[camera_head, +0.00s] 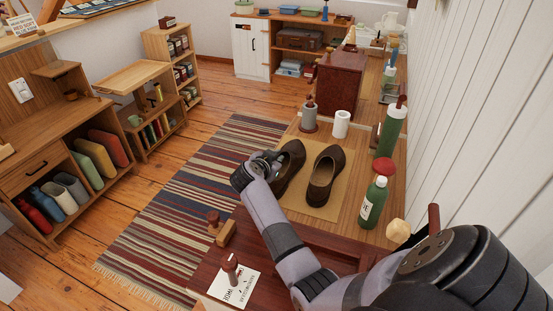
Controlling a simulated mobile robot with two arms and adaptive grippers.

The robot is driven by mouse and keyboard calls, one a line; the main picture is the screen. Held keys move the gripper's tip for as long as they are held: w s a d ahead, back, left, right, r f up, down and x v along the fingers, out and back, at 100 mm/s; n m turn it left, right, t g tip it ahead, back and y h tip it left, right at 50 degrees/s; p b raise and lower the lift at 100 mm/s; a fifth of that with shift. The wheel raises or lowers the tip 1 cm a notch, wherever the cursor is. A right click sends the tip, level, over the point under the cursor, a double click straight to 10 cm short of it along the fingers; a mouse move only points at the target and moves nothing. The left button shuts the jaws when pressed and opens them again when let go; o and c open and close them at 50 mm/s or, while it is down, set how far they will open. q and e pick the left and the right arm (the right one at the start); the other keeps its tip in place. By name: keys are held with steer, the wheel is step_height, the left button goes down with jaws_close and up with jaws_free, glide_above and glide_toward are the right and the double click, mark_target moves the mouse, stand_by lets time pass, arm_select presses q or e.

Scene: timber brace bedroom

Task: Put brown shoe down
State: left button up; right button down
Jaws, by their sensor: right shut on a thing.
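Two dark brown shoes are at the tan mat (316,212) on the wooden counter. The left brown shoe (291,166) is at the mat's left edge, and my right gripper (267,162) is shut on its left side. I cannot tell whether this shoe's sole touches the mat. The other brown shoe (325,176) rests upright on the mat just to the right, a small gap apart. My right forearm reaches up from the lower right to the left shoe. My left gripper is out of view.
A green bottle (374,203), a taller green bottle (392,128) and a white roll (341,124) stand around the mat. A grey cylinder (309,118) stands behind the shoes. A striped rug (190,190) covers the floor to the left; a white plank wall is at right.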

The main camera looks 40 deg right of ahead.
steer(key=c, duration=1.8)
jaws_free()
steer(key=shift+a, duration=0.15)
steer(key=v, duration=1.2)
